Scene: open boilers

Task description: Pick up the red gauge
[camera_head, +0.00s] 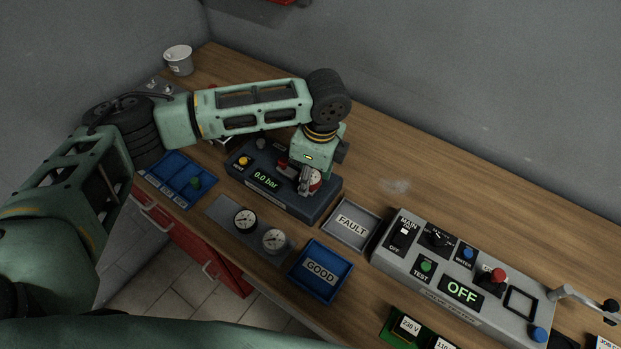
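The red gauge (315,183) has a white face and a red rim. It is at the right end of the dark pressure tester (262,180), whose display reads 0.0 bar. My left gripper (307,187) points down right at the gauge, and its fingers hide part of it. I cannot tell whether the fingers are closed on the gauge or only around it. My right gripper is not in view.
A blue GOOD tray (345,277), a grey FAULT tray (334,233) and a valve tester box (396,270) stand to the right. Bare wood lies behind.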

